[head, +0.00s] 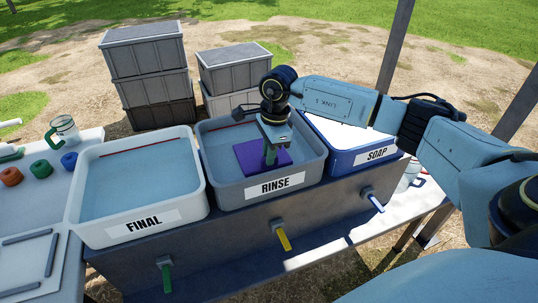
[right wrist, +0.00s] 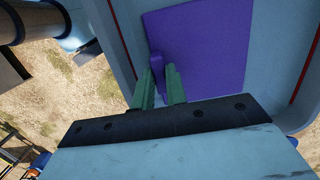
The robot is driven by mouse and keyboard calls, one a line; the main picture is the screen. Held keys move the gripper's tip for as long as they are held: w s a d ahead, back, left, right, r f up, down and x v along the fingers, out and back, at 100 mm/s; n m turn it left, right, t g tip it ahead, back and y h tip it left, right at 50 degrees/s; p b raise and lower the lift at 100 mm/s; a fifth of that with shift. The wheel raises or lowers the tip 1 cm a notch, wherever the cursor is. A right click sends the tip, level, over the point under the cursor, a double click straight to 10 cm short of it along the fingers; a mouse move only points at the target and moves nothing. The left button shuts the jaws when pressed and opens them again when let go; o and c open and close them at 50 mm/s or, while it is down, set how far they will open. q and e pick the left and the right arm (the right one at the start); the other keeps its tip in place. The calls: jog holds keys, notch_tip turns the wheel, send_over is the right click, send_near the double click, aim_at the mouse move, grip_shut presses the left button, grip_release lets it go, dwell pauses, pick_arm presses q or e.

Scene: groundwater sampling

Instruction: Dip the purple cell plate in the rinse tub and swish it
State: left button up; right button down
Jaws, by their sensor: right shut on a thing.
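The purple cell plate (head: 248,156) is inside the grey rinse tub (head: 229,192), lying about flat; whether it is under the water I cannot tell. My right gripper (head: 271,155) reaches down into the tub from above. Its green fingers are shut on a purple grip at the plate's edge. In the right wrist view, the plate (right wrist: 200,45) spreads out beyond the fingertips (right wrist: 160,72), and the tub wall (right wrist: 110,40) shows beside it. The fingers cover part of the plate in the head view. My left gripper is not in view.
The white final tub (head: 75,210) stands left of the rinse tub, the blue soap tub (head: 343,160) right. Taps, one yellow (head: 283,238), project from the stand's front. Stacked grey crates (head: 145,55) stand behind. A jug (head: 66,130) and coloured rings (head: 41,169) are on the left table.

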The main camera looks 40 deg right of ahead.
notch_tip(320, 180, up, 2)
jog(key=shift+r+p, duration=0.1)
jog(key=shift+p, duration=0.45)
notch_tip(320, 180, up, 4)
jog(key=shift+f+p, duration=0.25)
jog(key=shift+p, duration=0.85)
pick_arm(q)
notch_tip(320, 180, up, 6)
jog(key=p, duration=0.2)
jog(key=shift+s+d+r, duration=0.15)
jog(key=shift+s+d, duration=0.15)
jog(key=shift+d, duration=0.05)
pick_arm(e)
notch_tip(320, 180, up, 4)
jog(key=shift+f, duration=0.1)
